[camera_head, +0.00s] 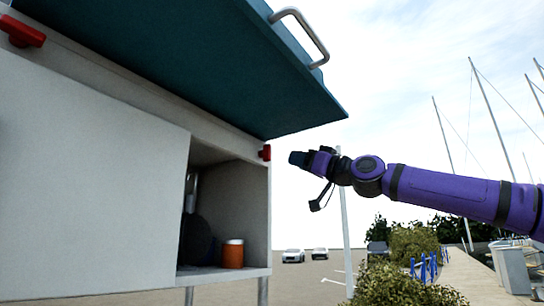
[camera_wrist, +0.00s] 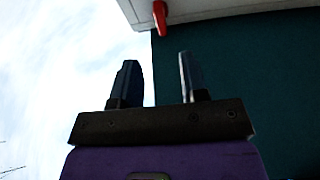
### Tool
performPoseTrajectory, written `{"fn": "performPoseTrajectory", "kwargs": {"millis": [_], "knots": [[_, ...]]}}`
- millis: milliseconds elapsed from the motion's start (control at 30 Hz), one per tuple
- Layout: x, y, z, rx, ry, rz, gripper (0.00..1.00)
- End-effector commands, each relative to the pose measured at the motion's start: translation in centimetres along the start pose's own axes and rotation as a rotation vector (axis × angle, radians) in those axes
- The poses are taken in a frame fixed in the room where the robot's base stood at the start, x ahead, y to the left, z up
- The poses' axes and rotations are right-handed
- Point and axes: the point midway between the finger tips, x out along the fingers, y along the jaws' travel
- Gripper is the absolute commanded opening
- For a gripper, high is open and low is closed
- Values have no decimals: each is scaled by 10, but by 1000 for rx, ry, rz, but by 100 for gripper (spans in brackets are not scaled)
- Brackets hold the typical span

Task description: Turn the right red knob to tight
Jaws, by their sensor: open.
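The right red knob (camera_head: 265,152) sits at the upper right edge of the white cabinet, just under the teal lid. It also shows at the top of the wrist view (camera_wrist: 160,16), beyond my fingertips. My gripper (camera_head: 294,158) is a short way to the right of this knob in the head view and apart from it. In the wrist view my gripper (camera_wrist: 158,78) has its two dark fingers spread, with nothing between them. The left red knob (camera_head: 22,32) is at the upper left of the cabinet.
The teal lid (camera_head: 200,60) with a metal handle (camera_head: 302,32) overhangs the knob. The white cabinet (camera_head: 85,180) has an open compartment holding an orange container (camera_head: 233,254) and dark items. Open air lies around my arm; bushes and a dock are beyond.

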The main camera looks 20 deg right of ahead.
Motion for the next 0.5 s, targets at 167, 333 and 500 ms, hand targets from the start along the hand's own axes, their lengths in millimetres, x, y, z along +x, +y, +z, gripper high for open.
{"fn": "performPoseTrajectory", "kwargs": {"millis": [167, 333, 500], "knots": [[23, -2, 0, -1, -1, -3, 40], [47, -2, 0, 0, 0, -3, 40], [68, -2, 0, 1, 0, -2, 40]]}}
